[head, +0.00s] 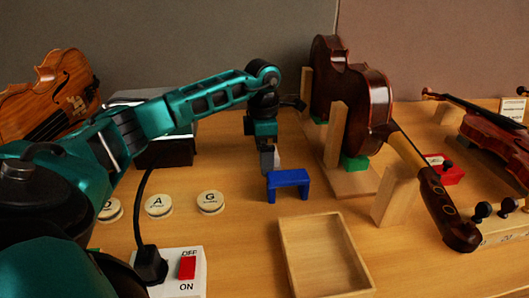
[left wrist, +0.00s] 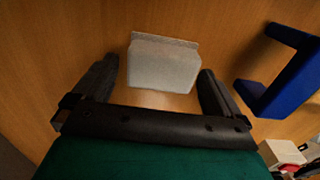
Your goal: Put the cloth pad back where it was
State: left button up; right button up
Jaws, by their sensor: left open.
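A pale grey, soft-edged piece (left wrist: 164,62), which looks like the cloth pad, lies on the wooden bench. It sits just beyond and between the spread fingers of my left gripper (left wrist: 158,74), with gaps at both sides. In the head view a small pale bit of it (head: 278,158) shows beside my left gripper (head: 267,166); the rest is hidden behind the fingers. My left gripper is open, holds nothing, and points down at the bench. My right gripper is in neither view.
A blue bridge-shaped block (head: 288,179) stands close by the left gripper. A shallow wooden tray (head: 355,258) lies in front. A dark violin (head: 372,97) rests on a wooden stand (head: 335,135) to the right. Lettered discs (head: 210,202) and a switch box (head: 192,284) are at left.

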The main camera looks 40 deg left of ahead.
pick_arm(q)
notch_tip(320, 180, up, 12)
jog(key=p, duration=0.1)
jog(key=shift+r+p, duration=0.15)
jog(key=shift+p, duration=0.25)
jog(key=shift+a, duration=0.1)
dwell(0.5)
